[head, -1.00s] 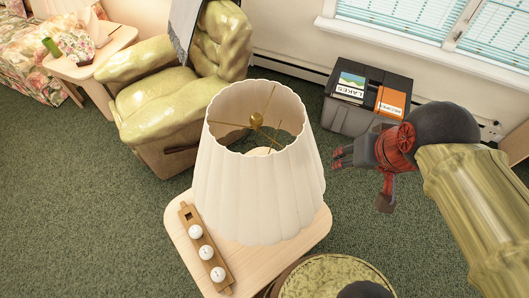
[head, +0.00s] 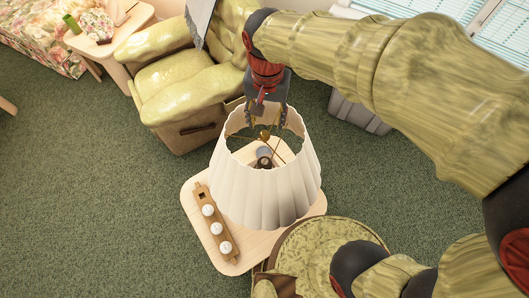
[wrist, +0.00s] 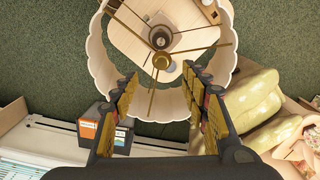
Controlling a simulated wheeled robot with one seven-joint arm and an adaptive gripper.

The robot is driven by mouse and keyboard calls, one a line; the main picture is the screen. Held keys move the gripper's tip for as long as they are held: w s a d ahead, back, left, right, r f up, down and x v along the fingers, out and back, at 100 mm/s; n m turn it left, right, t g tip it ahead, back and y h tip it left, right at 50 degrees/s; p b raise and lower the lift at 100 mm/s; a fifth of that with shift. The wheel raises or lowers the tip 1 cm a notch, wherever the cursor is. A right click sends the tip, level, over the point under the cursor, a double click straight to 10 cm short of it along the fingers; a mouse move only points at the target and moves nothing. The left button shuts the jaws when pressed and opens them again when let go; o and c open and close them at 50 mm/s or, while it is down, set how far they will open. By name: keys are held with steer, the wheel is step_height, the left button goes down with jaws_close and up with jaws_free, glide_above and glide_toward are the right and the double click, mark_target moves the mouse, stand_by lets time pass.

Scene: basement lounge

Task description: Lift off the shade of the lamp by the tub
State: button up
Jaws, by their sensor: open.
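The white pleated lamp shade (head: 265,192) is upright over a small wooden table (head: 235,262). A gold spider frame with a central knob (head: 265,135) spans its open top. It also shows in the wrist view, as a scalloped ring (wrist: 97,62) with the gold knob (wrist: 161,61) inside. My gripper (head: 266,121) is open and empty at the far rim, fingers pointing down. In the wrist view my gripper (wrist: 162,85) has a finger on each side of the knob's line. I cannot tell if they touch the shade. The grey tub (head: 355,114) is partly hidden by my arm.
A wooden holder with several white balls (head: 209,211) lies on the table left of the shade. A green-yellow armchair (head: 180,95) stands close behind. A round patterned stool (head: 325,240) is at front right. Carpet at left (head: 90,180) is clear.

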mark_target(264, 133)
steer(key=f, duration=0.7)
steer(key=shift+s+a+f, duration=0.25)
steer(key=shift+s+f, duration=0.05)
steer(key=shift+f, duration=0.05)
steer(key=c, duration=0.3)
steer(key=c, duration=0.8)
jaws_close()
